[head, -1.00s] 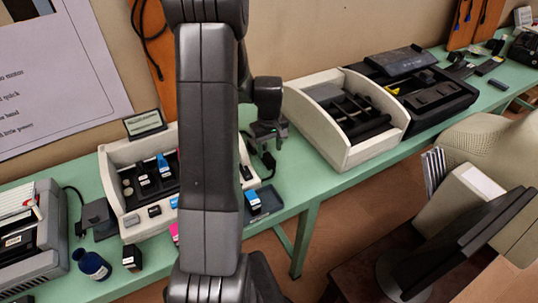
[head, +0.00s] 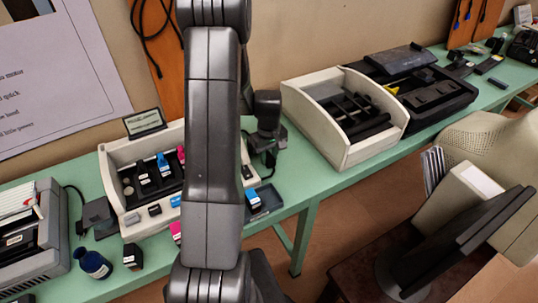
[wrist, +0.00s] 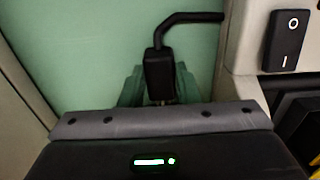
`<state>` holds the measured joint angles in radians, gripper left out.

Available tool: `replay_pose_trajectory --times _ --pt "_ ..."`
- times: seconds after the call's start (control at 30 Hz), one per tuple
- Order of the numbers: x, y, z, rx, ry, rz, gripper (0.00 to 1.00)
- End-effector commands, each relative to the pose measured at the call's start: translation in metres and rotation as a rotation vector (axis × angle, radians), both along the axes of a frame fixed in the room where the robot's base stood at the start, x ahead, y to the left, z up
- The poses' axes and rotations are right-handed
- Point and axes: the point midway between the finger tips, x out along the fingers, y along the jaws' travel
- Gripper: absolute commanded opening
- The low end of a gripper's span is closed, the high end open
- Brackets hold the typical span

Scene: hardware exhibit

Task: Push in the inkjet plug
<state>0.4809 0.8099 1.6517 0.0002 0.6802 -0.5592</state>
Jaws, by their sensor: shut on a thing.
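The inkjet plug (wrist: 158,72) is a black block with a black cable leaving its top and bending right in the wrist view. My gripper (wrist: 158,92) is shut on it, with a finger on each side. In the head view my gripper (head: 267,145) is low over the green bench, just right of the open cream inkjet printer (head: 112,180). My arm covers part of the printer there.
A black power switch (wrist: 286,40) is on the pale housing at right in the wrist view. A dark tray with a blue cartridge (head: 254,199) lies in front of my gripper. Another open cream machine (head: 345,150) stands to the right. Loose cartridges and a blue bottle (head: 93,264) are at left.

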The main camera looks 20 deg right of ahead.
Motion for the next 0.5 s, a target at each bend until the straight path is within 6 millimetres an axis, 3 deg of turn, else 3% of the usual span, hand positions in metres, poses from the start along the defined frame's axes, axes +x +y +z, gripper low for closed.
replay_pose_trajectory --times 0.17,0.4,0.5 --pt "0.006 0.0 0.0 -0.001 -0.002 0.001 0.0" --pt "0.035 0.002 0.0 -0.002 -0.003 0.001 0.0" --pt "0.036 0.002 0.001 -0.002 -0.004 0.0 0.0"
